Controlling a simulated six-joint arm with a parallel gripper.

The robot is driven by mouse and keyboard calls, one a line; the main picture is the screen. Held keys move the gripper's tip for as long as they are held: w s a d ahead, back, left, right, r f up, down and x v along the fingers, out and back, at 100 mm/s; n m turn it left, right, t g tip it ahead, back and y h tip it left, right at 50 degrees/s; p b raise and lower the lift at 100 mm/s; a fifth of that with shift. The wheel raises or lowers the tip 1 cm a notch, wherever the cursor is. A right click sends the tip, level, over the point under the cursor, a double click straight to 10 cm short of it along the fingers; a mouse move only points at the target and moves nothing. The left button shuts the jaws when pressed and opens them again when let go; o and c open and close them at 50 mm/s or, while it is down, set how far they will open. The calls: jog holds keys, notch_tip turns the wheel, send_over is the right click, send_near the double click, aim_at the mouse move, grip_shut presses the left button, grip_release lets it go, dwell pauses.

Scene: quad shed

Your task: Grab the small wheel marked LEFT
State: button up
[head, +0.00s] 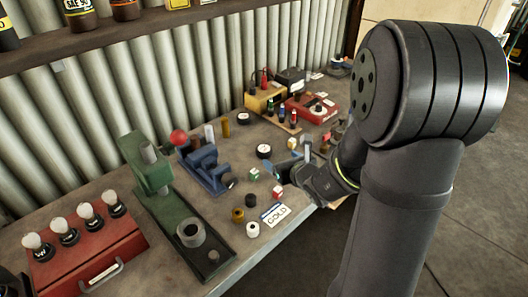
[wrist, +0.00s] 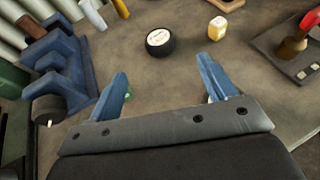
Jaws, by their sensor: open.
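A small black wheel (head: 263,151) with a white top lies flat on the bench beyond my gripper. It also shows in the wrist view (wrist: 160,42), where dark marks on its white face are too small to read. My gripper (wrist: 162,68) has its two blue fingers apart, with nothing held between them. The wheel is ahead of the fingertips, roughly in line with the gap, and not touched. In the head view, my gripper (head: 286,168) is low over the bench and partly hidden by my arm. I cannot make out the word LEFT on anything.
A blue fixture (head: 205,170) and a green press (head: 150,165) stand to the left. A small yellow container (wrist: 217,28) is right of the wheel. A red box (head: 85,255) is at front left. Bench around the wheel is clear.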

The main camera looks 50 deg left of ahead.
aim_at(266, 151)
jog(key=x, duration=0.6)
jog(key=shift+a+f, duration=0.15)
jog(key=shift+a, duration=0.15)
jog(key=shift+f+x, duration=0.1)
jog(key=shift+x, duration=1.35)
jog(key=shift+f+x, duration=0.15)
jog(key=shift+x, duration=1.3)
jog(key=shift+s+d, duration=0.1)
jog(key=c, duration=1.1)
jog(key=shift+r, duration=0.1)
